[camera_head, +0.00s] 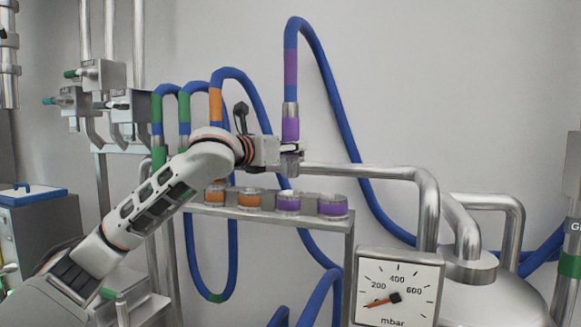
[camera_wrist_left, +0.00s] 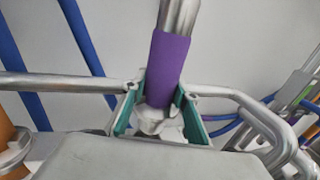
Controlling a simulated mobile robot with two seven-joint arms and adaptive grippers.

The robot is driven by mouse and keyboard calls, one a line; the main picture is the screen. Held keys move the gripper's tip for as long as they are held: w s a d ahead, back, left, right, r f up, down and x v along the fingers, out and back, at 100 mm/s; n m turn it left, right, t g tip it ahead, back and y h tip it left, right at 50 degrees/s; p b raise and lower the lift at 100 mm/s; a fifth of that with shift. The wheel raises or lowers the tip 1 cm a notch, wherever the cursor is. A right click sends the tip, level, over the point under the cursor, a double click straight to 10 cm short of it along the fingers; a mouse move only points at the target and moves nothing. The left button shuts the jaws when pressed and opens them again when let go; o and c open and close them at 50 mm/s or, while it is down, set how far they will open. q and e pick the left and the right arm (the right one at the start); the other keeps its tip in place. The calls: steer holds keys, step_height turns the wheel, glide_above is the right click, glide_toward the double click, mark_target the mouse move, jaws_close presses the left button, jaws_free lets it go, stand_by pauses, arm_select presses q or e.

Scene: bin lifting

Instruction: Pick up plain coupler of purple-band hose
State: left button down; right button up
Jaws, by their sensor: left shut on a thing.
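The purple-band hose (camera_head: 291,68) is blue with a purple band and loops up high. Its end hangs straight down, with a purple sleeve (camera_head: 290,129) that also shows in the left wrist view (camera_wrist_left: 167,65). Below the sleeve is its plain silver coupler (camera_head: 289,168), also in the left wrist view (camera_wrist_left: 158,121). My left gripper (camera_head: 290,150) is shut on this end, its teal-lined fingers either side of the coupler in the left wrist view (camera_wrist_left: 159,103). The coupler's lower end appears above the purple-ringed ports (camera_head: 288,204). My right gripper is not in view.
A metal rack (camera_head: 270,214) carries orange- and purple-ringed ports below the gripper. Orange-band (camera_head: 215,104) and green-band hoses (camera_head: 184,108) hang left. A pipe (camera_head: 360,171) runs right of the gripper. A mbar gauge (camera_head: 397,285) stands lower right.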

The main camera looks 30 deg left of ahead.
arm_select(q)
step_height(320, 180, up, 12)
steer(key=shift+f, duration=0.1)
steer(key=shift+s, duration=0.1)
stand_by(0.7)
